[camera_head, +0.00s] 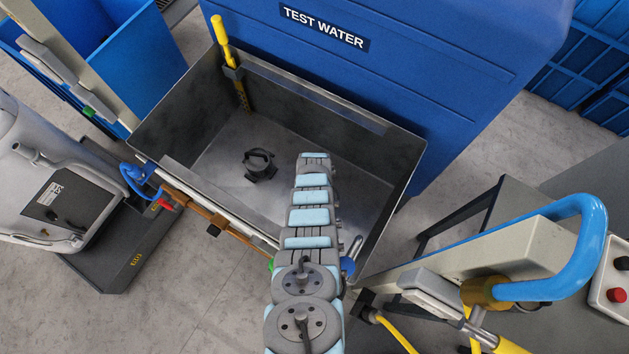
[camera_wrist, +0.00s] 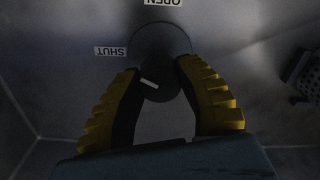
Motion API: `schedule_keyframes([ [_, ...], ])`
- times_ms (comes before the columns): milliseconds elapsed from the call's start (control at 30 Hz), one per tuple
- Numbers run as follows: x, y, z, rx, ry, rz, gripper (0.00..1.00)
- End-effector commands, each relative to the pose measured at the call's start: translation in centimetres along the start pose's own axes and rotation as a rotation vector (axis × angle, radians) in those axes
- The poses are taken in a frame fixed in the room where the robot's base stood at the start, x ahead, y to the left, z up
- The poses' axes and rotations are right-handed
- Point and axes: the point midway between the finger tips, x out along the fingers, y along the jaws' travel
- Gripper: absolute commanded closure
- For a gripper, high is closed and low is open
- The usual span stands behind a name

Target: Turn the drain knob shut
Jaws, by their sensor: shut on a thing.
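The dark drain knob (camera_wrist: 157,84) shows in the wrist view, with a short, tilted white mark on it. Behind it is a dark round base (camera_wrist: 160,38). An OPEN label (camera_wrist: 163,2) is at the top and a SHUT label (camera_wrist: 111,51) is left of the base. The white mark points at neither label clearly. My gripper (camera_wrist: 157,76) has yellow-and-black fingers on both sides of the knob and is shut on it. In the camera_head view my arm reaches into the grey metal basin (camera_head: 225,150); my gripper and the knob cannot be made out there.
A black fitting (camera_head: 260,165) stands on the basin floor, left of my arm. A yellow-handled tool (camera_head: 221,31) hangs at the basin's back-left corner. A blue TEST WATER tank (camera_head: 430,70) is behind. A blue tubular handle (camera_head: 575,250) is at the right.

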Motion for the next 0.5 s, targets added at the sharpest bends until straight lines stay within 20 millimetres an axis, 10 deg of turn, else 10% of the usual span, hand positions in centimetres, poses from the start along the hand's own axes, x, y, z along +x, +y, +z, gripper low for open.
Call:
schedule_keyframes([
  [500,0.08,0.01,-0.07,-0.318,0.003,-0.001,1.0],
])
